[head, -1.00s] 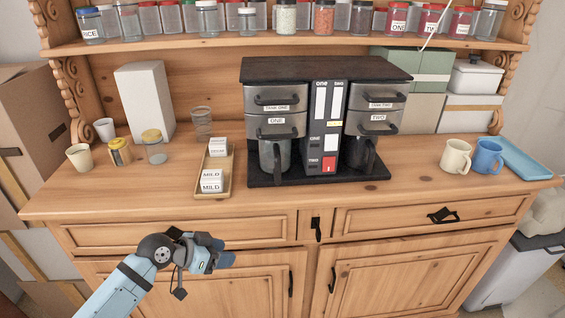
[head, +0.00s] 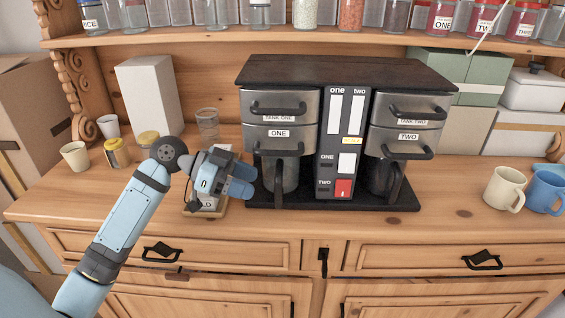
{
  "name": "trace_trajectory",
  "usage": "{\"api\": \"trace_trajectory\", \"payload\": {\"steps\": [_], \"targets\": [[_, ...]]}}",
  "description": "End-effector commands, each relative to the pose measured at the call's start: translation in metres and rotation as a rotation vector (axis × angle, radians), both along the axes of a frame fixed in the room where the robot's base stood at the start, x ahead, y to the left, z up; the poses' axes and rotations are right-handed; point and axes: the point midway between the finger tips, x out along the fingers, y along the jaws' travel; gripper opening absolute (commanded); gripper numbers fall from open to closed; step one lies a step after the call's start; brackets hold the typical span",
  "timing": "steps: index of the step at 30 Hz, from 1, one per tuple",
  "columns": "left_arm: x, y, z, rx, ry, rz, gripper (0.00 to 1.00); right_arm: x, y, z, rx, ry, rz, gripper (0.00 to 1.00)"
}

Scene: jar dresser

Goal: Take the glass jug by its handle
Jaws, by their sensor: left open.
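A coffee machine (head: 343,135) with sides marked ONE and TWO stands on the dresser. A glass jug (head: 292,174) with a dark handle (head: 278,182) sits under its left side. A second dark-handled jug (head: 375,174) sits under the right side. My left gripper (head: 248,181) is open and empty, its blue fingers pointing right, just left of the left jug's handle. I see a gap between the fingertips and that handle. The gripper covers much of the small tray behind it. My right gripper is not in view.
The wooden tray (head: 218,212) with labelled packets lies beneath my left gripper. A white box (head: 149,98), cups and small jars stand at left. A cream mug (head: 504,189) and a blue mug (head: 545,192) stand at right. The front counter strip is clear.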

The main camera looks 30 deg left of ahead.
Motion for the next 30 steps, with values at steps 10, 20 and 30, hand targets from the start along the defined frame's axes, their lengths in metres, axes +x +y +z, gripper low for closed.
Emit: {"api": "trace_trajectory", "payload": {"steps": [10,20,30], "targets": [[0.02,-0.032,-0.014,-0.001,-0.001,0.0,0.48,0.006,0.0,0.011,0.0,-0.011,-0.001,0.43],[0.043,-0.067,-0.026,-0.002,0.002,0.001,0.48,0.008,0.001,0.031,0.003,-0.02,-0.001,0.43],[0.045,-0.072,-0.03,0.0,0.002,0.002,0.44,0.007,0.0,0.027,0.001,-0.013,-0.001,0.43]]}}
